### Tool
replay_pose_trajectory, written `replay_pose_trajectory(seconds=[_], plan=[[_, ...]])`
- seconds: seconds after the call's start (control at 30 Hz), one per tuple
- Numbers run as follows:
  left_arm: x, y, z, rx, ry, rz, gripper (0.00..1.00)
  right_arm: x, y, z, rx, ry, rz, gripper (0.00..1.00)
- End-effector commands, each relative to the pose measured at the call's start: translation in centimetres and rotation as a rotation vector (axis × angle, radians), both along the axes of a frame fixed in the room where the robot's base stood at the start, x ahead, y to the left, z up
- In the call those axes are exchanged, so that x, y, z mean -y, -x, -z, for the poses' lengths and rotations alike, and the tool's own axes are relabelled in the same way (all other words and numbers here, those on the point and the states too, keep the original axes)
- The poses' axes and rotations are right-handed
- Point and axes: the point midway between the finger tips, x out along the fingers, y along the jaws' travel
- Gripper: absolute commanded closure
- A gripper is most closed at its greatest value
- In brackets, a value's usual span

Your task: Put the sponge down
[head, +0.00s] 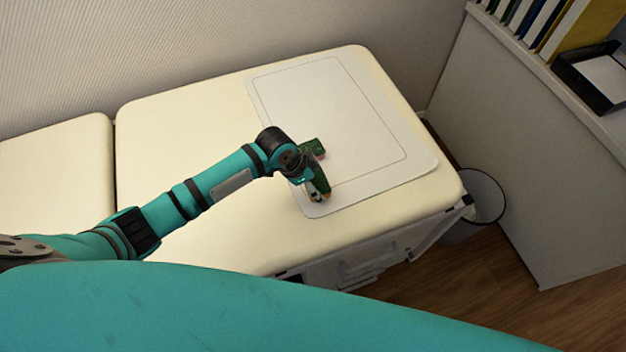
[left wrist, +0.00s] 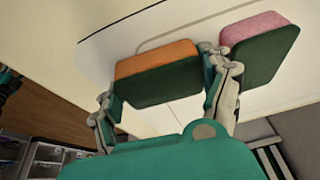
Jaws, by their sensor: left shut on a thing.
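My left gripper (head: 317,194) is over the near left part of the white mat (head: 375,122), pointing down. It is shut on an orange and green sponge (left wrist: 157,73), whose sides lie between the two fingers in the left wrist view. In the head view that sponge (head: 322,183) is partly covered by the gripper. I cannot tell whether it touches the mat. A second sponge, pink and green (left wrist: 258,50), lies on the mat close beside the right-hand finger in the wrist view. It also shows just behind the gripper in the head view (head: 311,149).
The mat lies on a cream padded couch (head: 190,120). Most of the mat to the right and back is bare. A waste bin (head: 485,200) stands on the floor past the couch's right end. A shelf with binders and a black tray (head: 578,72) is at the right.

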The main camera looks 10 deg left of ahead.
Motion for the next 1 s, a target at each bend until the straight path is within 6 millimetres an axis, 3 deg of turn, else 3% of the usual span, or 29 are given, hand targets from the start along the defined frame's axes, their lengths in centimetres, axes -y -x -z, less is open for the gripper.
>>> replay_pose_trajectory(seconds=[0.13,0.17,0.23,0.63,1.0], plan=[[0.0,0.0,0.4,-0.001,-0.001,-0.001,0.51,-0.1,0.0,0.1,0.001,-0.002,0.000,0.71],[0.0,0.0,0.3,-0.001,-0.001,-0.001,0.17,-0.2,0.0,0.1,0.001,-0.002,0.000,0.71],[0.0,0.0,0.3,-0.001,-0.001,-0.001,0.09,-0.3,0.0,0.1,0.000,-0.003,0.001,0.71],[-0.2,0.1,-0.7,0.003,0.001,-0.001,0.09,-0.4,0.0,-0.1,0.002,-0.005,0.002,0.71],[-2.6,1.8,-7.6,0.003,-0.001,0.000,0.09,-0.3,-0.1,-0.4,0.002,-0.004,0.003,0.71]])
